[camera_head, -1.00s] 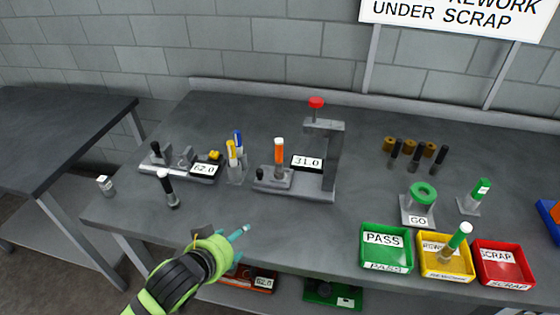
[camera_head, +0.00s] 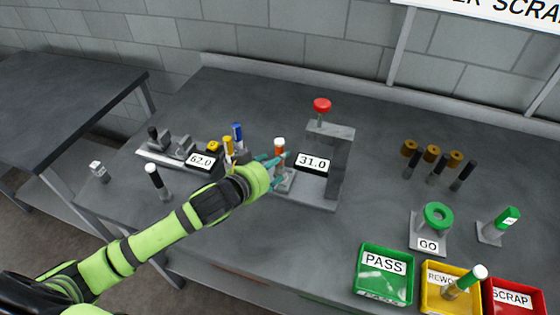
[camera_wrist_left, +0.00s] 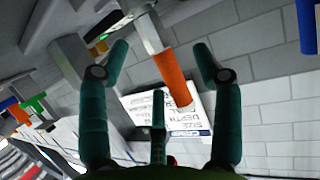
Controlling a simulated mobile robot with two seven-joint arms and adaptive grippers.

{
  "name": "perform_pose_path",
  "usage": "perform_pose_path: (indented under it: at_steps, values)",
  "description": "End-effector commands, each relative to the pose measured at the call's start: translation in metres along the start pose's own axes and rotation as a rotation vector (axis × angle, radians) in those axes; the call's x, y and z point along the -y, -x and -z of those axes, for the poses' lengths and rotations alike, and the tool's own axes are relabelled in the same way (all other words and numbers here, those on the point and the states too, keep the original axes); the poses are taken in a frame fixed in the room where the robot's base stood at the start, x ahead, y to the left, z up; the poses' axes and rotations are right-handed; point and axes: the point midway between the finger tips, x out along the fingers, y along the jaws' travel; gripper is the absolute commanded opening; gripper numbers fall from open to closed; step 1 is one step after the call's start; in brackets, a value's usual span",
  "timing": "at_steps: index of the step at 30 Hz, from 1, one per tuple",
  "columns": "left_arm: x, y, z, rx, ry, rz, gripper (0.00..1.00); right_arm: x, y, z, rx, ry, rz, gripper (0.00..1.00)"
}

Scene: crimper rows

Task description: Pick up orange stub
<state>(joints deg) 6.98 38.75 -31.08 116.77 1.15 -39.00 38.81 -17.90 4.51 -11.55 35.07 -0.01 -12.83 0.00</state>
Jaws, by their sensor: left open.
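The orange stub (camera_head: 279,149), a small upright cylinder with a white top, stands on the grey press fixture next to the 31.0 label. In the left wrist view the orange stub (camera_wrist_left: 172,78) shows between my spread teal fingers. My left gripper (camera_head: 277,164) reaches in from the left and is open around the stub. In the wrist view the left gripper (camera_wrist_left: 160,65) has a finger on each side, with gaps to the stub. The stub's lower part is partly hidden by the fingers in the head view. My right gripper is not in view.
The press (camera_head: 330,165) with a red knob stands just right of the stub. A pen holder with yellow and blue markers (camera_head: 237,135) and the 62.0 fixture (camera_head: 180,152) are close on the left. Green (camera_head: 384,275), yellow and red trays sit at the front right.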

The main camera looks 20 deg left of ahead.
Motion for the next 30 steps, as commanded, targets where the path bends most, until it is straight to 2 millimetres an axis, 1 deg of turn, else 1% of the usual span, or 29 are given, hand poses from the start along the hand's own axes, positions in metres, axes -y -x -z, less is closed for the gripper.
perform_pose_path:
  at_steps: [1, 2, 7, 12, 16, 17, 18, 20, 21, 22, 30]
  values:
    - [-0.002, -0.007, 0.002, 0.000, 0.002, 0.000, 0.65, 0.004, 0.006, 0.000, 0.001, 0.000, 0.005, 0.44]
    - [-0.003, -0.011, 0.001, 0.000, 0.001, 0.001, 0.65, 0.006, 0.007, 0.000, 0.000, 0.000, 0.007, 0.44]
    - [-0.003, -0.030, 0.000, -0.001, 0.001, 0.001, 0.65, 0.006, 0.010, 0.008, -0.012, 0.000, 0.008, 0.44]
    - [-0.003, -0.035, -0.002, 0.000, 0.000, 0.000, 0.65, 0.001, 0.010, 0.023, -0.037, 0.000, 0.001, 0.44]
    - [-0.003, -0.035, -0.002, 0.000, 0.000, 0.000, 0.65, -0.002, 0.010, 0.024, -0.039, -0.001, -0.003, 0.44]
    - [-0.003, -0.035, -0.002, 0.000, 0.000, 0.000, 0.61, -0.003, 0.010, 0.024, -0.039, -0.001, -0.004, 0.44]
    - [-0.003, -0.035, -0.002, 0.000, 0.000, 0.000, 0.45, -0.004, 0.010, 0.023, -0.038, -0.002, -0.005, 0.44]
    - [-0.003, -0.034, -0.002, 0.000, 0.000, 0.000, 0.21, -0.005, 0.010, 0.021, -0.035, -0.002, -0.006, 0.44]
    - [-0.003, -0.034, -0.002, 0.000, 0.000, 0.000, 0.05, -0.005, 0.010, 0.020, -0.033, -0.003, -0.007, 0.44]
    - [-0.003, -0.034, -0.002, 0.000, 0.000, 0.000, 0.00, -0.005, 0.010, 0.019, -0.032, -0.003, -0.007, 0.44]
    - [-0.003, -0.034, -0.002, -0.001, -0.001, 0.001, 0.00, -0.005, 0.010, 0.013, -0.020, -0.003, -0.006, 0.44]
